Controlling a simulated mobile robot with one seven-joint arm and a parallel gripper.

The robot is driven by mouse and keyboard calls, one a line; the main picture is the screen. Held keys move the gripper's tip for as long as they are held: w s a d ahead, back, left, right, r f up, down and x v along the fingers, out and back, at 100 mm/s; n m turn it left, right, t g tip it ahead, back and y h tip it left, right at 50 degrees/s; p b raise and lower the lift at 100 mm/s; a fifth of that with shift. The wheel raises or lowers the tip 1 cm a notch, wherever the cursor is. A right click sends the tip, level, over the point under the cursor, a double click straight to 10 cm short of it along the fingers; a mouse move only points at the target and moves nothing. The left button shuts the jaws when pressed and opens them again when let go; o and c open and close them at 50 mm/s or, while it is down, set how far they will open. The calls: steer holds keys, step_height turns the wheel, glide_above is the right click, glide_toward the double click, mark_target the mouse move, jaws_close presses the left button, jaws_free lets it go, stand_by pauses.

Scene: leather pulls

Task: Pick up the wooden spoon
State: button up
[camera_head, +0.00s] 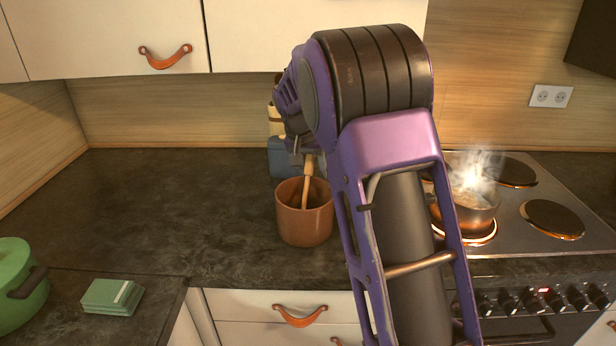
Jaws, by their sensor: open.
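The wooden spoon (307,184) stands tilted in a reddish-brown pot (305,228) on the dark counter, its lower end hidden inside. My gripper (307,158) is just above the pot, at the top of the spoon's handle. It is open, but its fingers are small and partly hidden by my arm. I cannot tell whether the handle lies between the fingers or whether they touch it.
A steaming pan (466,213) sits on the stove (512,232) at the right. A green pot (18,285) and green stacked cloths or sponges (112,297) are at the front left. A blue item (284,160) stands behind the brown pot. The counter's left middle is clear.

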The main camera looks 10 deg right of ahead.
steer(key=shift+f, duration=0.1)
jaws_close()
stand_by(0.5)
steer(key=shift+r, duration=0.6)
steer(key=r, duration=0.5)
steer(key=r+p, duration=0.1)
steer(key=r, duration=0.5)
steer(key=shift+s+a, duration=0.2)
steer(key=s+a+b, duration=0.1)
steer(key=s+a, duration=0.9)
steer(key=s, duration=0.4)
steer(key=shift+s, duration=0.15)
